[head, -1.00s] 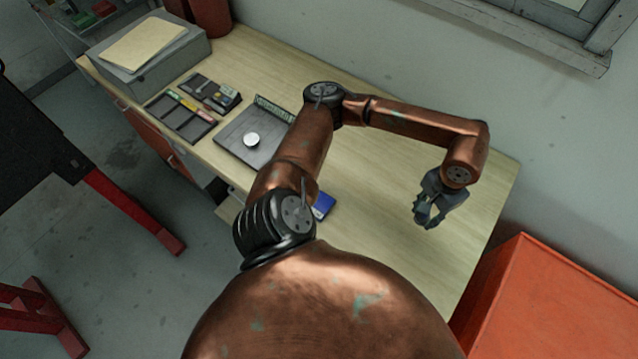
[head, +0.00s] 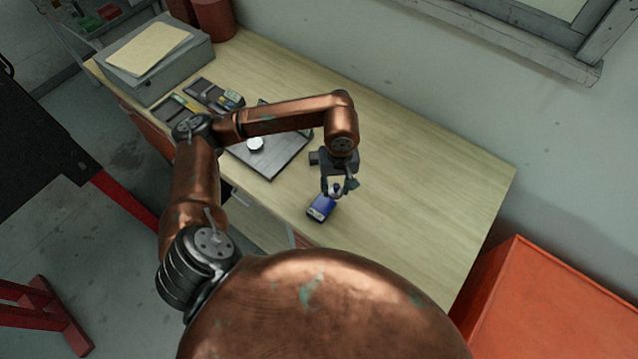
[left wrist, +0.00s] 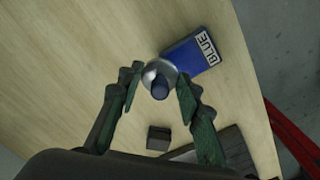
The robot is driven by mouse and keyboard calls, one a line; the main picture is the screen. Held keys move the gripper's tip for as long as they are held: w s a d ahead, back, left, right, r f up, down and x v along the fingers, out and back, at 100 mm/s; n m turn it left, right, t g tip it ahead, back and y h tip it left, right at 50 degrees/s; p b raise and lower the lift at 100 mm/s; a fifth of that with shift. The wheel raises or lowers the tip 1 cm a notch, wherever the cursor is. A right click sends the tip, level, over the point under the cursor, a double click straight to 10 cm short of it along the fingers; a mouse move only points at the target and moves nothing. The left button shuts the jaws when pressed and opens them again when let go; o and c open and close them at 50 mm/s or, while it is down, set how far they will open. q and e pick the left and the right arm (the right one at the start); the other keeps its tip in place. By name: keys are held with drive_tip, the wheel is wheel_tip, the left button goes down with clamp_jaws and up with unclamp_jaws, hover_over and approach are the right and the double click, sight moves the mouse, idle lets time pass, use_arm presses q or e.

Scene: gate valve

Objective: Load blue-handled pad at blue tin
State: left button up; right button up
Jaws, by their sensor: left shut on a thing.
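The blue tin (head: 321,208), labelled BLUE, lies on the wooden table near its front edge. It also shows in the left wrist view (left wrist: 198,52). My left gripper (head: 338,188) is just above and beside the tin's far right side. It is shut on the blue-handled pad (left wrist: 160,88), whose blue handle and silvery round part show between the fingertips. The pad overlaps the tin's near corner in the left wrist view; whether they touch I cannot tell. My right gripper is not in view.
A dark plate (head: 277,158) with a pale round piece (head: 255,145) lies left of the gripper. Dark trays (head: 214,94) and a grey box (head: 155,68) stand farther left. The table's right part (head: 430,200) is clear. An orange cabinet (head: 555,300) stands beyond the right end.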

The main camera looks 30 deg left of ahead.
sight(323, 204)
use_arm(q)
drive_tip(key=n+p, duration=0.1)
drive_tip(key=n, duration=0.1)
drive_tip(key=r+n+p, duration=0.1)
drive_tip(key=n, duration=0.2)
drive_tip(key=s+n+p, duration=0.1)
drive_tip(key=n, duration=0.1)
drive_tip(key=shift+a+r+n, duration=0.2)
drive_tip(key=shift+a+n, duration=0.15)
drive_tip(key=shift+n, duration=0.05)
drive_tip(key=n+p, duration=0.2)
drive_tip(key=n, duration=0.3)
drive_tip(key=s+a+n+p, duration=0.1)
drive_tip(key=n+p, duration=0.1)
drive_tip(key=n, duration=0.4)
drive_tip(key=s+n+p, duration=0.1)
drive_tip(key=n, duration=0.4)
drive_tip(key=shift+a+r+n+p, duration=0.3)
drive_tip(key=shift+n+p, duration=0.1)
drive_tip(key=shift+f+b, duration=0.95)
drive_tip(key=shift+f, duration=0.95)
drive_tip(key=shift+f+b, duration=0.35)
drive_tip(key=shift+f, duration=0.5)
drive_tip(key=shift+f+b, duration=0.35)
